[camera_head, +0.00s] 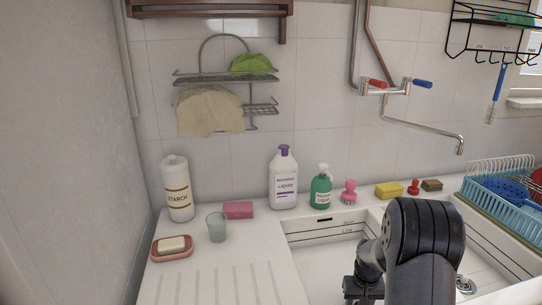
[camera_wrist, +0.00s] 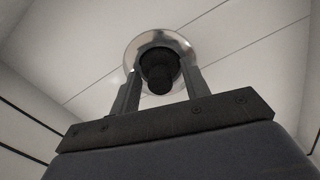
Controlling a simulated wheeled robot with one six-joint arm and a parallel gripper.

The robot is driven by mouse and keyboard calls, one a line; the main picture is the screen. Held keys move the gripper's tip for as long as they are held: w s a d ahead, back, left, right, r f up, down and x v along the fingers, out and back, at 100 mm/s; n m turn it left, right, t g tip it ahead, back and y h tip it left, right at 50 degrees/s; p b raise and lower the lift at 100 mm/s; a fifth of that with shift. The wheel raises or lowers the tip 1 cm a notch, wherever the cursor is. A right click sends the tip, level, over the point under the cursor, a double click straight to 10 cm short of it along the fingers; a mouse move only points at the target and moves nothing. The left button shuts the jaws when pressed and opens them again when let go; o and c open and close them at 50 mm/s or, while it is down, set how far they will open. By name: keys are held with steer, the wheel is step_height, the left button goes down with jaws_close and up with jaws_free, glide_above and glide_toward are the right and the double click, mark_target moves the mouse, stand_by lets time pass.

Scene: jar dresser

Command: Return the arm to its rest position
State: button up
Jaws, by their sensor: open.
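My arm (camera_head: 424,245) reaches over the white sink at the lower right of the head view and hides part of the basin. My gripper (camera_wrist: 160,74) shows in the wrist view with its two fingers apart and points down into the basin. A round metal drain with a dark centre (camera_wrist: 160,72) lies beyond and between the fingertips. I cannot tell how far the fingertips are from it. I see nothing clearly held. In the head view the fingertips are hidden behind my arm.
A faucet (camera_head: 425,128) hangs above. A blue dish rack (camera_head: 505,200) is at right.

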steer(key=shift+r, duration=1.8)
